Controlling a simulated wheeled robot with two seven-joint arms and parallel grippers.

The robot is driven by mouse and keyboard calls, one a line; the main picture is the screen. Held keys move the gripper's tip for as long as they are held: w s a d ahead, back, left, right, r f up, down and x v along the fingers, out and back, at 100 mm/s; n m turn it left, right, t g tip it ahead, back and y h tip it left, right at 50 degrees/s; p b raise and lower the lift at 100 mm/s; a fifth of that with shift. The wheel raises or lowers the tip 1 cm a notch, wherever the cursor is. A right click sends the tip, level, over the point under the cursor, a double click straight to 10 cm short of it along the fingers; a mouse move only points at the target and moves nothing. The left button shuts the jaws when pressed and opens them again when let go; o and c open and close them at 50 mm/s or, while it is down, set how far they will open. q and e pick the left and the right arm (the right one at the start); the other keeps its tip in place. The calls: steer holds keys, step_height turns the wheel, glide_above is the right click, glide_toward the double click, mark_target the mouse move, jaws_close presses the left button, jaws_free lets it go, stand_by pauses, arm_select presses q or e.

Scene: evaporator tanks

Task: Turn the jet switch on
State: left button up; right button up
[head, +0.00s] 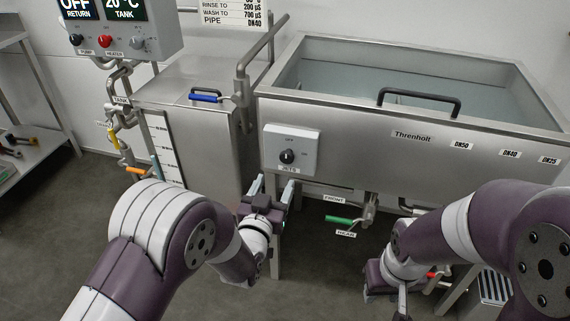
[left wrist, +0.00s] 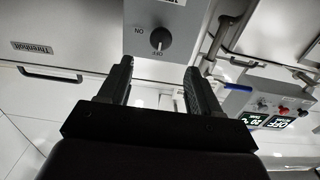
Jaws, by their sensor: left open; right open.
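The jet switch is a dark round knob (head: 288,156) on a pale square box (head: 305,148) on the front of the large steel tank, with a JETS label below. In the left wrist view the knob (left wrist: 160,38) shows between ON and OFF marks, upside down, its light pointer line appearing towards OFF. My left gripper (head: 274,185) is open and empty, just below the box with its fingers upward. The fingers also show in the left wrist view (left wrist: 158,68), apart from the knob. My right gripper (head: 385,290) is open, low at the right; its fingertips are partly hidden.
The large tank (head: 390,119) has a black handle (head: 419,100). Below it is a green-handled valve (head: 341,220). A smaller tank (head: 200,130) with a blue handle (head: 205,98) and a control panel (head: 122,35) stand left. A shelf (head: 35,145) is at far left.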

mark_target(286, 158)
arm_select(q)
steer(key=b+x, duration=0.1)
steer(key=x, duration=0.9)
steer(key=shift+f, duration=0.1)
steer(key=c, duration=1)
